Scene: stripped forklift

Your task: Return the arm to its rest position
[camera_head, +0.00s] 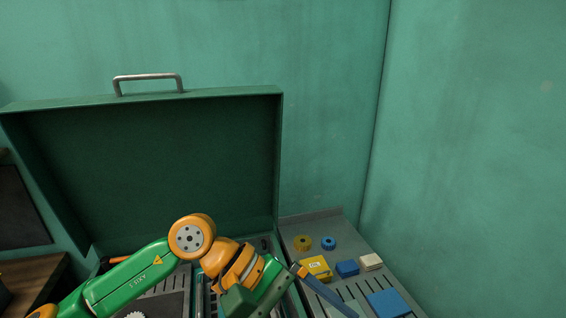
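My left arm (130,272), green and orange, comes in from the lower left and reaches across the front of the open green toolbox. Its wrist bends down to the right, and my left gripper (296,285) is low in the picture at the toolbox's right side. The fingertips are not clear there, so I cannot tell whether it is open or shut, or whether it holds anything. A blue-grey bar (328,294) runs down to the right from beside the gripper; I cannot tell what it belongs to. My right gripper is not in view.
The toolbox lid (150,165) stands raised behind the arm. A grey slotted tray (318,226) at right holds yellow and blue rolls, a yellow box (316,267), blue blocks and a cream block (371,261). Green walls close off the back and right. Air above the tray is clear.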

